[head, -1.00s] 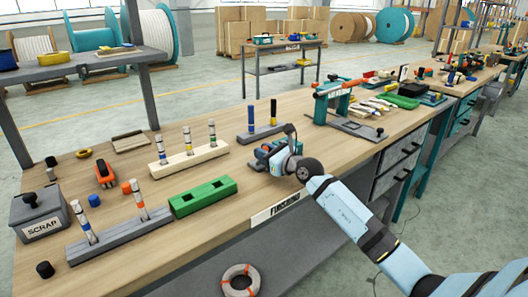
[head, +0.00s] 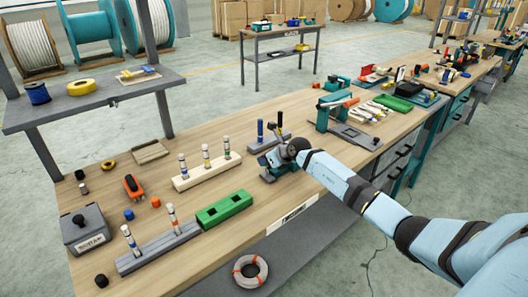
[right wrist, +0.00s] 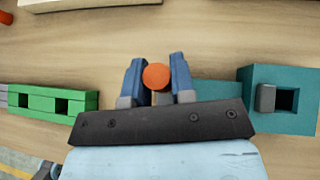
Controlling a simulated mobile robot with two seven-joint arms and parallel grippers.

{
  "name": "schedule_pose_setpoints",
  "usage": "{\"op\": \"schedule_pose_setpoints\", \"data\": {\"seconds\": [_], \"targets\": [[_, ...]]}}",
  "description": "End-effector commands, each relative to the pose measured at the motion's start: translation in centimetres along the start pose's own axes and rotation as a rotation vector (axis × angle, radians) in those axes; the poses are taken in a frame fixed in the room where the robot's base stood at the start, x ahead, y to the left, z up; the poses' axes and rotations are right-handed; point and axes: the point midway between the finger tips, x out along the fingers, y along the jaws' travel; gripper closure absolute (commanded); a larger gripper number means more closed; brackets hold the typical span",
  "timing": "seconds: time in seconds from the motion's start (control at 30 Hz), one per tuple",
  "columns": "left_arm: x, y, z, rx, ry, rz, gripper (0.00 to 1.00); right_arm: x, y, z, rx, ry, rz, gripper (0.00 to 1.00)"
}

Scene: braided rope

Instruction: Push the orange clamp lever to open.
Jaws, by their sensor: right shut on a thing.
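The end of the orange clamp lever (right wrist: 156,77) shows as a round orange knob between the two blue fingers of my right gripper in the right wrist view. My right gripper (head: 268,163) is shut on it, low over the front part of the bench. A teal clamp body (right wrist: 282,98) lies beside the fingers, on the right in the right wrist view. In the head view the gripper and wrist hide the lever and most of the clamp. My left gripper is not in view.
A green block with square holes (head: 224,209) lies to the left of my gripper. A teal fixture with an orange handle (head: 336,108) stands farther right. The bench's front edge is close.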

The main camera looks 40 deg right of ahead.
Motion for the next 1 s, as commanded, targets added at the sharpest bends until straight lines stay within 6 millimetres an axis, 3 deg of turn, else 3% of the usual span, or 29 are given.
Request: {"op": "schedule_pose_setpoints", "data": {"seconds": [0.03, 0.13, 0.5, 1.0], "targets": [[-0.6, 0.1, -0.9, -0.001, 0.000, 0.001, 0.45, 0.0, -0.1, 0.8, 0.004, 0.040, 0.004, 1.00], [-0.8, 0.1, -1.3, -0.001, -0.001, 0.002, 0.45, 0.7, -0.2, 1.0, 0.018, 0.120, 0.012, 1.00], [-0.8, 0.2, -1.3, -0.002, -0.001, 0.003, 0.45, 2.5, -0.4, 1.0, 0.056, 0.335, 0.034, 1.00], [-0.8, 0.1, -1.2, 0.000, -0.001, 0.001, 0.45, 3.0, -0.5, 1.0, 0.069, 0.401, 0.040, 1.00]]}}
